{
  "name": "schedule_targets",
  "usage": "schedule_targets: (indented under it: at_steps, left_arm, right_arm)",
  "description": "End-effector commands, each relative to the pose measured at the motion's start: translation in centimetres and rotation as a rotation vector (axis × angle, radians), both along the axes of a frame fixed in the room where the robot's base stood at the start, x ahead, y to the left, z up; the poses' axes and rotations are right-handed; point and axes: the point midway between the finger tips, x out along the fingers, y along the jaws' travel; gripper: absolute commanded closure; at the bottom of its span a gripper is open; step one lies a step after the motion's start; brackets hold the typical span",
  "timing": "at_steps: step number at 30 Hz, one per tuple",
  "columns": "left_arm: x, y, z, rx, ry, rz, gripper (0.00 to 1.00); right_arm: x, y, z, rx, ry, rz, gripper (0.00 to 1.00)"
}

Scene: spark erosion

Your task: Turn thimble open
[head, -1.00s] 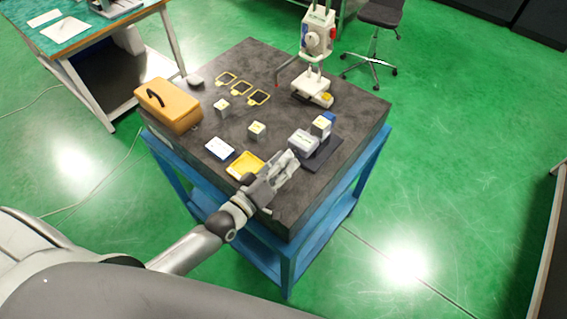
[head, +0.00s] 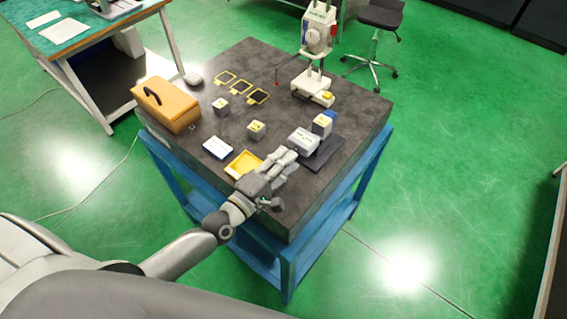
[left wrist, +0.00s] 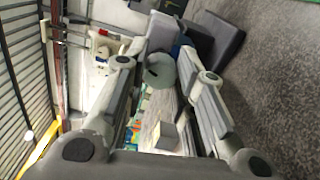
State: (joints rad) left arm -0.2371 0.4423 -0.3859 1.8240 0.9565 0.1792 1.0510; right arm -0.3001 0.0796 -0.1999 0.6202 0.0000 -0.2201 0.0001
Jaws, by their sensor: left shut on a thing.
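The thimble (left wrist: 160,71) shows in the left wrist view as a round, pale grey-green end between my fingers. My left gripper (head: 287,158) is shut on it; the fingers reach it from either side in the left wrist view (left wrist: 168,75). In the head view the thimble is hidden behind the fingers. The grey measuring device (head: 304,141) stands just beyond the fingertips, by the dark plate (head: 322,154). My right gripper is in neither view.
A yellow tray (head: 243,165), white card (head: 218,148), further blocks (head: 256,129), an orange case (head: 166,104) and a white stand (head: 313,84) share the dark tabletop (head: 350,100).

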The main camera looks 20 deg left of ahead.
Motion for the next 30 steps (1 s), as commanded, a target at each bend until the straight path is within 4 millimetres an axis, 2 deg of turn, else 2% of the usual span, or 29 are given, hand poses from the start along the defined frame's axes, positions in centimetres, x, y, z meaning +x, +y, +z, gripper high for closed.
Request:
schedule_targets:
  at_steps: [12, 27, 28, 30]
  left_arm:
    - [-0.08, -0.08, -0.17, -0.155, 0.060, -0.002, 0.99]
    - [-0.09, -0.09, -0.14, -0.171, 0.066, -0.002, 0.99]
    - [-0.09, -0.09, -0.14, -0.170, 0.066, -0.002, 0.73]
    - [-0.07, -0.09, -0.13, -0.170, 0.066, -0.002, 0.64]
  right_arm:
    - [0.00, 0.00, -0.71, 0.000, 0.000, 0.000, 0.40]
    - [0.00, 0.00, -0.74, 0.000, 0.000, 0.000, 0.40]
    - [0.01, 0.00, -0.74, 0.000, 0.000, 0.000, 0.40]
    - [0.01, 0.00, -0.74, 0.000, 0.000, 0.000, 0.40]
